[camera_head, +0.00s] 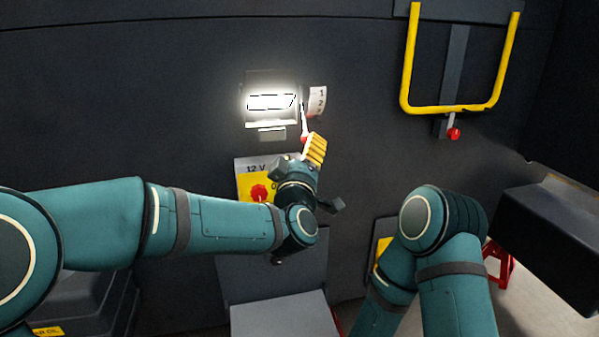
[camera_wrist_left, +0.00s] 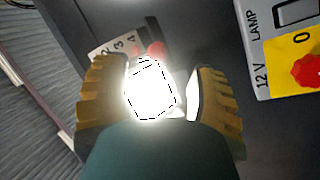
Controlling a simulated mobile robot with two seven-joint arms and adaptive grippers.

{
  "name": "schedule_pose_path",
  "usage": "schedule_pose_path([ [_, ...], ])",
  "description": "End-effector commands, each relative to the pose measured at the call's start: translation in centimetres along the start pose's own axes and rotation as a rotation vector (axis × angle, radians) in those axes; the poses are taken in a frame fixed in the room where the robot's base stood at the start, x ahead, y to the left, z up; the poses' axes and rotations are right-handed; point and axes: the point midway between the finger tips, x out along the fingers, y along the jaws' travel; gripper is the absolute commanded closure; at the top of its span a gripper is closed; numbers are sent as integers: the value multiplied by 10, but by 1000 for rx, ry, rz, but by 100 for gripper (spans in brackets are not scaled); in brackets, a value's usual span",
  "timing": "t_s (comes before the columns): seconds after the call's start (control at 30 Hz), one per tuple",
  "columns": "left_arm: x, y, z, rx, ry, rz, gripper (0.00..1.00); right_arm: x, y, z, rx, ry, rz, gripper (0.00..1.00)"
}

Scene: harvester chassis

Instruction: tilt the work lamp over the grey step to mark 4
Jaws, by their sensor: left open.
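The work lamp (camera_head: 270,104) is lit and mounted on the dark wall above the grey step (camera_head: 285,316). A pale lever with a red tip (camera_head: 304,137) hangs at its right side, beside a white number plate (camera_head: 318,99). My left gripper (camera_head: 314,149) is just below and right of the lamp, its yellow fingers close to the red tip. In the left wrist view the fingers are apart, with the lamp's glare (camera_wrist_left: 150,92) showing between them; contact cannot be told. The number plate (camera_wrist_left: 115,47) shows beyond the fingers. The mark the lamp stands at is unreadable.
A yellow 12 V lamp panel with a red knob (camera_head: 259,193) sits below the lamp, partly behind my left gripper. A yellow U-shaped bar (camera_head: 453,107) hangs at upper right. A dark box (camera_head: 555,240) juts out at right. My right arm occupies the lower right.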

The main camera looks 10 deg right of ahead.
Motion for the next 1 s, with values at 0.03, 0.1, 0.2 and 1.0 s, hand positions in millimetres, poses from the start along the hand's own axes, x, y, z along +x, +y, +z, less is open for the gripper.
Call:
schedule_pose_path([
  [0.03, -11, 1, 0, 2, -2, 1, 43, 0, 0, 0, 0, 0, 0, 53],
  [0.1, -24, 0, 0, 2, -2, 0, 43, 0, 0, 0, 0, 0, 0, 53],
  [0.2, -41, 0, 0, 1, -2, 0, 43, 0, 0, 0, 0, 0, 0, 53],
  [1.0, -70, -41, 16, 43, -72, -61, 43, 0, 0, 0, 0, 0, 0, 53],
])
